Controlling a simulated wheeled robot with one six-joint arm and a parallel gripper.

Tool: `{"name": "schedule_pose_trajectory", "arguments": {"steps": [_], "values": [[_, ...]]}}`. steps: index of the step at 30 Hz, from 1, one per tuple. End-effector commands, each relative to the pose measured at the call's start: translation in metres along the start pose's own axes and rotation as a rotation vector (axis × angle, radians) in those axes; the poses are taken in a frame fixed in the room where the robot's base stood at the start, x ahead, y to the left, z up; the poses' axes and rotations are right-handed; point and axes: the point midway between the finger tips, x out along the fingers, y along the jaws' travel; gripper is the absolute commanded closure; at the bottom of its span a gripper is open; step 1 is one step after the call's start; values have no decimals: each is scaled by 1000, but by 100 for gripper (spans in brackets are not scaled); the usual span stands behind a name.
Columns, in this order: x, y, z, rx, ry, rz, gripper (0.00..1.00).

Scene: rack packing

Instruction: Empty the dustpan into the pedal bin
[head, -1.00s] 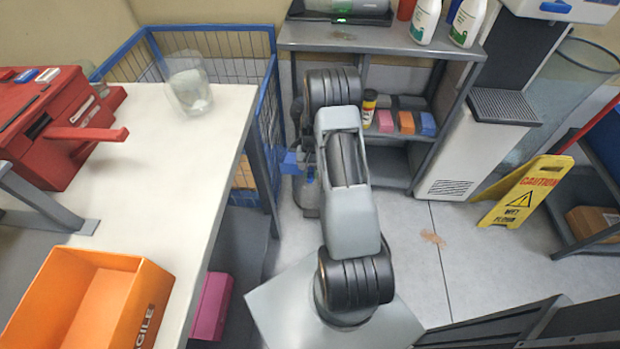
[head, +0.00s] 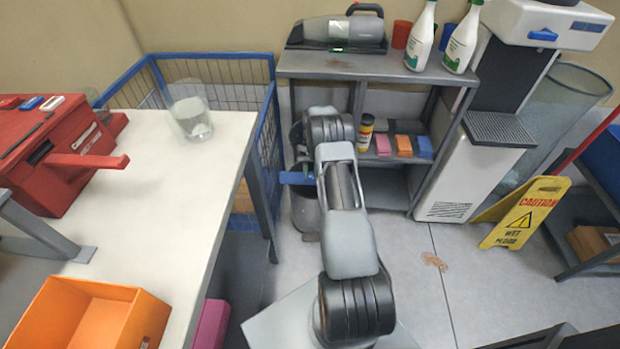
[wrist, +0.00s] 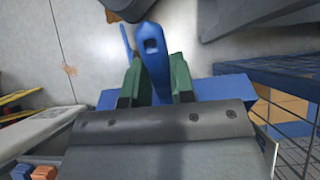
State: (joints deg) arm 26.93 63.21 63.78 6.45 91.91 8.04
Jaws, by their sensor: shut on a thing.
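The blue dustpan (head: 297,178) shows in the head view just left of my forearm, above a dark grey bin. In the wrist view its handle (wrist: 155,72), with a hole at the end, stands between the green finger pads of my gripper (wrist: 156,80), which is shut on it. A wider blue part of it (wrist: 225,87) shows behind the fingers. I cannot see what the pan holds. The dark grey pedal bin (head: 305,215) stands on the floor between the wire cage and the shelf, partly behind my arm. Its opening is hidden and I cannot tell its lid state.
A blue wire cage (head: 266,140) stands left of the bin, and a grey shelf (head: 400,190) stands right. A white table (head: 190,190) fills the left. A yellow wet-floor sign (head: 525,213) stands at right. The floor near a brown stain (head: 433,262) is clear.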

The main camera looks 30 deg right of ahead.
Motion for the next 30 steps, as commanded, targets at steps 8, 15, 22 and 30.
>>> {"name": "schedule_pose_trajectory", "arguments": {"steps": [8,15,22,30], "values": [[-27,0,19,0,-13,0,100],[-6,0,1,0,-11,0,100],[-23,0,16,0,-14,0,100],[-20,0,12,0,-9,-1,100]]}}
